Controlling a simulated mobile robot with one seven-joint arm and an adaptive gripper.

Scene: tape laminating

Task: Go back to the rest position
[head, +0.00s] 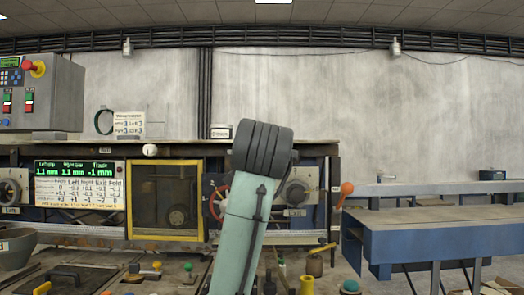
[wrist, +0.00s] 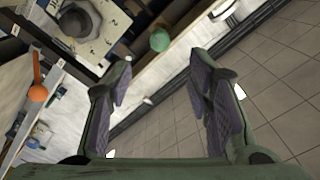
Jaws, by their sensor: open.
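My gripper (wrist: 168,105) shows in the wrist view with its two padded fingers spread apart and nothing between them. Beyond the fingers are a pale wall and a tiled surface, tilted in the picture. In the head view my arm rises in front of the machine, and my gripper cannot be made out there. The laminating machine (head: 165,151) stands behind my arm, with a yellow-framed window (head: 134,200) and a lit display (head: 80,171). My arm partly hides a red handwheel (head: 216,203).
An orange-knobbed lever (head: 346,188) stands right of my arm; an orange knob (wrist: 38,93) also shows in the wrist view. Several small knobs and tools crowd the front bench. A blue table (head: 440,232) stands at the right. A control box (head: 40,95) hangs at the upper left.

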